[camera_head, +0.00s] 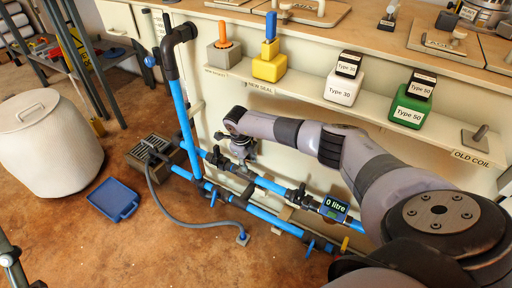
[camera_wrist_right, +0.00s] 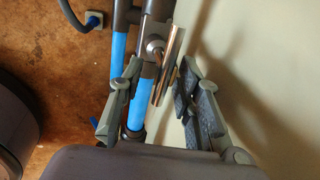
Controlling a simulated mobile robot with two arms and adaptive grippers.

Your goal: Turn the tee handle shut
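The tee handle (camera_wrist_right: 168,66) is a shiny metal bar on a short stem at a dark fitting of the blue pipe (camera_wrist_right: 137,105) in the right wrist view. My right gripper (camera_wrist_right: 160,68) is open, with one finger on each side of the handle. I cannot tell whether either finger touches it. In the head view my right gripper (camera_head: 241,152) points down at the blue pipework (camera_head: 268,184) beside the cream bench front. It hides the handle there.
A small display reading "0 litre" (camera_head: 335,208) sits on the pipe to the right. Above is a shelf with a yellow block (camera_head: 269,68), a white container (camera_head: 342,87) and a green one (camera_head: 407,113). A grey hose (camera_head: 180,218), blue tray (camera_head: 113,200) and white bin (camera_head: 50,145) stand left.

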